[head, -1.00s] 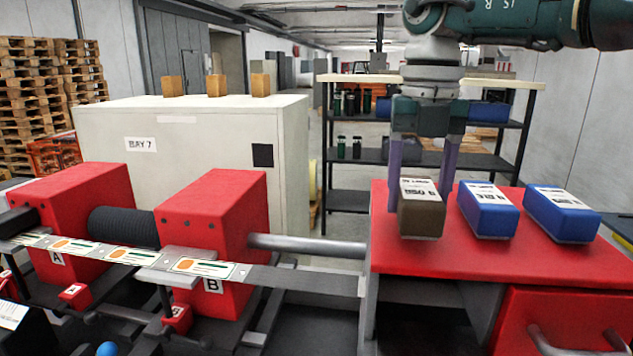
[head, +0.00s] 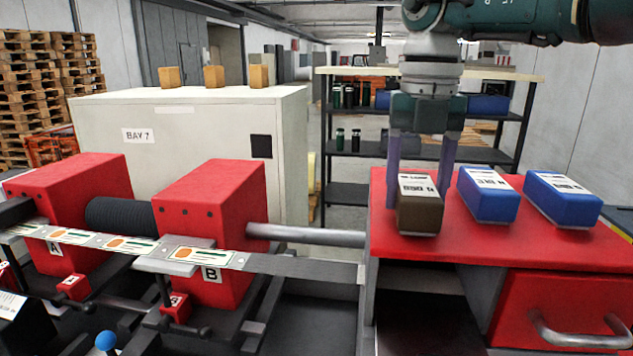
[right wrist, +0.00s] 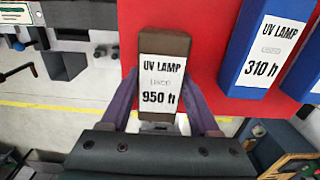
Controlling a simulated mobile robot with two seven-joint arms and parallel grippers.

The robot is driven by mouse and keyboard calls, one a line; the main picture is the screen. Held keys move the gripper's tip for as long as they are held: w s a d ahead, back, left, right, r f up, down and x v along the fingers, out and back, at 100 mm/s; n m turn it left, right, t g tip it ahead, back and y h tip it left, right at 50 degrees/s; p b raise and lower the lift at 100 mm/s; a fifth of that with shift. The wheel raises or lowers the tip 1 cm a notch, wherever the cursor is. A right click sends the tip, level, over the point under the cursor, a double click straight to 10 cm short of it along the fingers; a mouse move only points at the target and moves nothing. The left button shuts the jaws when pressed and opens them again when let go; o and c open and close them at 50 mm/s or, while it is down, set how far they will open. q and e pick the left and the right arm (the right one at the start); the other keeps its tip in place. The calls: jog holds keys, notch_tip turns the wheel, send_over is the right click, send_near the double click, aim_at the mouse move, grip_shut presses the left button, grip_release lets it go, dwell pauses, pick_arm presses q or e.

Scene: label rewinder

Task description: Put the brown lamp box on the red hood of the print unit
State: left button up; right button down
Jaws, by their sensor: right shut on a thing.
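The brown lamp box (head: 419,213) is between the fingers of my right gripper (head: 419,190), which is shut on it. In the right wrist view the brown box (right wrist: 161,58) reads "UV LAMP 950 h", with a finger on each side. My left gripper is not in view.
Two blue lamp boxes, one nearer (head: 488,195) and one farther right (head: 562,201), stand on the hood to the right. Red blocks A (head: 75,205) and B (head: 212,215) stand at left, with a label strip (head: 300,266) running in front. A drawer handle (head: 575,335) sticks out below.

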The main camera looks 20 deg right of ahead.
jog(key=shift+c, duration=2)
grip_release()
jog(key=o, duration=0.4)
jog(key=shift+c, duration=0.2)
